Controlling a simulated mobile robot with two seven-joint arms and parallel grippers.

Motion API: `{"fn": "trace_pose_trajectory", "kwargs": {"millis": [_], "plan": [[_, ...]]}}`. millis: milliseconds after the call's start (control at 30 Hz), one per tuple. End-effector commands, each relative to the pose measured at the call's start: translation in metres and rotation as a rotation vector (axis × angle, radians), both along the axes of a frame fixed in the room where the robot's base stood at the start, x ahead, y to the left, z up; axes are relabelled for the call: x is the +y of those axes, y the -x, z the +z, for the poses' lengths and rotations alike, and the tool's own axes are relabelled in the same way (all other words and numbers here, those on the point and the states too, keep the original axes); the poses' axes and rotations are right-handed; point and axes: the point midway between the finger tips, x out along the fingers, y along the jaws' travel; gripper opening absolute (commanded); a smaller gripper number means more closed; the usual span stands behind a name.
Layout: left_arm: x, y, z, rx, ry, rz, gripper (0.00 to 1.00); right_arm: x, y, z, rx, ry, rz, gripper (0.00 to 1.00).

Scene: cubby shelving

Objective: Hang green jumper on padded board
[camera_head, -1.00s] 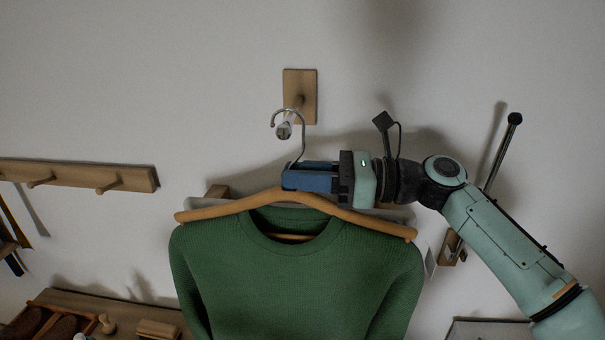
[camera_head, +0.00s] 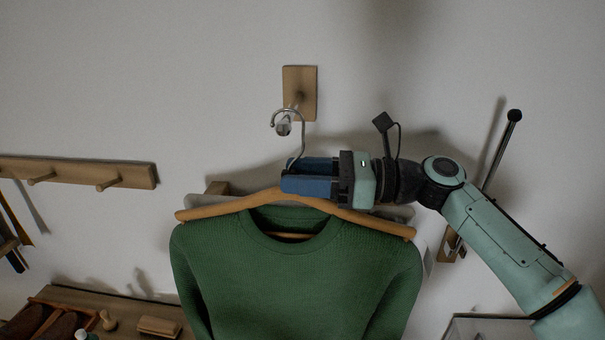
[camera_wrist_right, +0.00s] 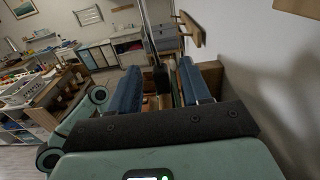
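The green jumper (camera_head: 300,265) hangs on a wooden hanger (camera_head: 225,207) with a metal hook (camera_head: 302,130). No padding shows on this board. My left gripper is not in view.
A grey item (camera_head: 205,200) is partly hidden behind the jumper, near another wooden mount (camera_head: 218,188). A peg rail (camera_head: 75,174) is on the left wall. A bench with brushes (camera_head: 158,327) is at lower left. A dark rod (camera_head: 503,150) stands out at right.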

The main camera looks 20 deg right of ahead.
Motion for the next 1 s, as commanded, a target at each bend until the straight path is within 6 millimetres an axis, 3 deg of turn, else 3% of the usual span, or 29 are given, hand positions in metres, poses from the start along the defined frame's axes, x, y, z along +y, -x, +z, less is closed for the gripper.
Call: {"fn": "trace_pose_trajectory", "kwargs": {"millis": [233,700,1000], "plan": [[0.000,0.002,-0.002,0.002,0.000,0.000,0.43,-0.013,0.007,-0.001,0.002,0.000,-0.003,0.47],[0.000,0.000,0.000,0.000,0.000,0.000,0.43,-0.096,0.058,0.001,-0.001,0.000,-0.004,0.47],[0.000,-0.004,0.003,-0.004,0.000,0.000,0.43,-0.118,0.072,0.001,-0.001,0.000,-0.001,0.47]]}}
